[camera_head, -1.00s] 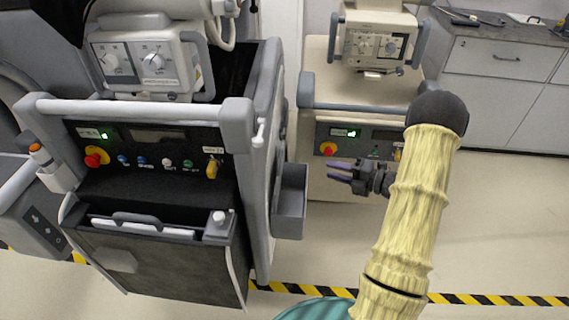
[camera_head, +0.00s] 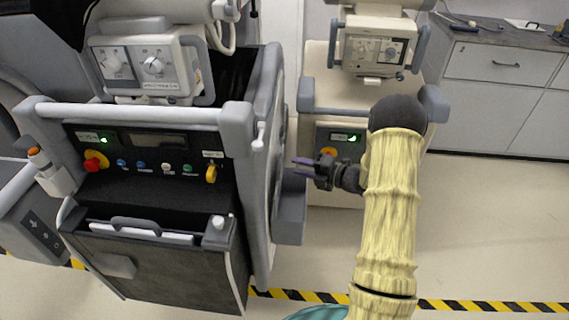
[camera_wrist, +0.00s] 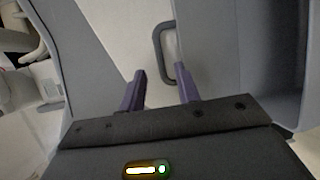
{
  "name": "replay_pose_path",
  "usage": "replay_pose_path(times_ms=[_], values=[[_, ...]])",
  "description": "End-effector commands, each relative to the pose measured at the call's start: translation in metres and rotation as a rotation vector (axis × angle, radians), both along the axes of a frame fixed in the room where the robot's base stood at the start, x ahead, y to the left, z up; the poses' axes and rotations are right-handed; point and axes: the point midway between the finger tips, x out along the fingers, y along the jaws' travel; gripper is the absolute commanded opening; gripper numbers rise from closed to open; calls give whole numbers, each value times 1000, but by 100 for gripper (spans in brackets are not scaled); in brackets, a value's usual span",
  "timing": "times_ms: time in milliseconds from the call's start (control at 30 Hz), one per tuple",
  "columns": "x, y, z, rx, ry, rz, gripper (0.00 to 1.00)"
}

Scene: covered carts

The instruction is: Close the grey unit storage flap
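The grey unit (camera_head: 140,112) stands at the left in the head view. Its dark storage flap (camera_head: 165,270) is low on the front and leans outward, its top edge standing away from the body. A handle (camera_head: 135,223) and a pale strip show along the flap's top. My gripper (camera_head: 299,167) is to the right of the unit, near its side and above the side bin, away from the flap. In the wrist view my gripper (camera_wrist: 161,92) has two purple fingers apart with nothing seen between them. The flap is not recognisable in the wrist view.
A grey side bin (camera_head: 290,215) hangs on the unit's right side. A beige cart (camera_head: 330,90) stands behind my arm. A grey loop handle (camera_wrist: 160,55) lies beyond the fingers in the wrist view. Floor right of my arm is clear.

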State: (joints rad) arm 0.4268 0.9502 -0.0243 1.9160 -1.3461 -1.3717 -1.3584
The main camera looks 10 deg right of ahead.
Motion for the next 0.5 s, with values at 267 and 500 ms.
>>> replay_pose_path(times_ms=[267, 500], values=[[30, 36, -8, 0, 0, 2, 33], [40, 46, -9, 1, 0, 0, 33]])
